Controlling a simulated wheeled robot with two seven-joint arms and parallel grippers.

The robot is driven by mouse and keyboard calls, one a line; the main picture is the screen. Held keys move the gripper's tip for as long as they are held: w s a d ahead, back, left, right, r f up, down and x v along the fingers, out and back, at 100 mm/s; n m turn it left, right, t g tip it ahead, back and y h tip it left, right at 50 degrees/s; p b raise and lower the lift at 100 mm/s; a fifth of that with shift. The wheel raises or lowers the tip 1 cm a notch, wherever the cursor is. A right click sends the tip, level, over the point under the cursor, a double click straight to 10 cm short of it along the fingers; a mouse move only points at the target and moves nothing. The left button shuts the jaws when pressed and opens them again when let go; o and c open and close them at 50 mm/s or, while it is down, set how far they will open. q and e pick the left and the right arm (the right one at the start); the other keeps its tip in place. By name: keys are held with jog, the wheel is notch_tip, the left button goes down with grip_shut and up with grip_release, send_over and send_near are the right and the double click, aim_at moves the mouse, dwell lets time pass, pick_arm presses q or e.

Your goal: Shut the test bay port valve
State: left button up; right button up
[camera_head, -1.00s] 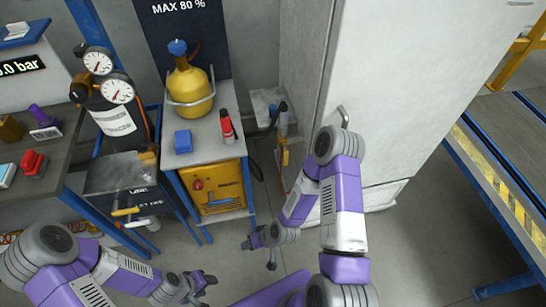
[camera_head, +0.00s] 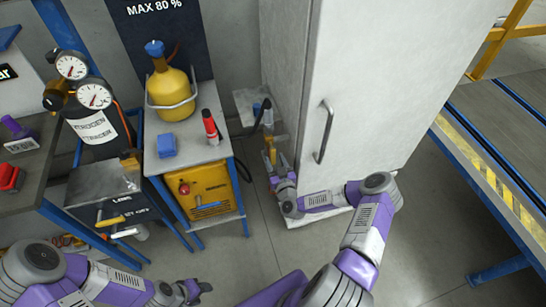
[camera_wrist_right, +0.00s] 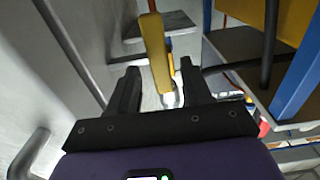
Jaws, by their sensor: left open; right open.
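A yellow valve lever (camera_wrist_right: 155,50) hangs down between the fingers of my right gripper (camera_wrist_right: 159,74) in the right wrist view. The fingers are open, one on each side, with gaps to the lever; I cannot tell whether they touch it. In the head view my right gripper (camera_head: 272,162) is low beside the white cabinet, at the yellow-handled fitting (camera_head: 268,128), which it partly hides. I see no label naming either one as the test bay port valve. My left gripper (camera_head: 195,290) is open and empty near the bottom.
The white cabinet (camera_head: 370,70) with its handle (camera_head: 323,132) stands right beside my right arm. A grey stand (camera_head: 205,150) holds a yellow gas bottle (camera_head: 172,85), a blue block (camera_head: 166,146) and a red cylinder (camera_head: 209,125). A black hose hangs near the fitting. The floor in front is clear.

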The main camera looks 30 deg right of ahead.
aim_at(273, 157)
jog(key=shift+x, duration=1.55)
jog(key=shift+c, duration=0.5)
grip_shut()
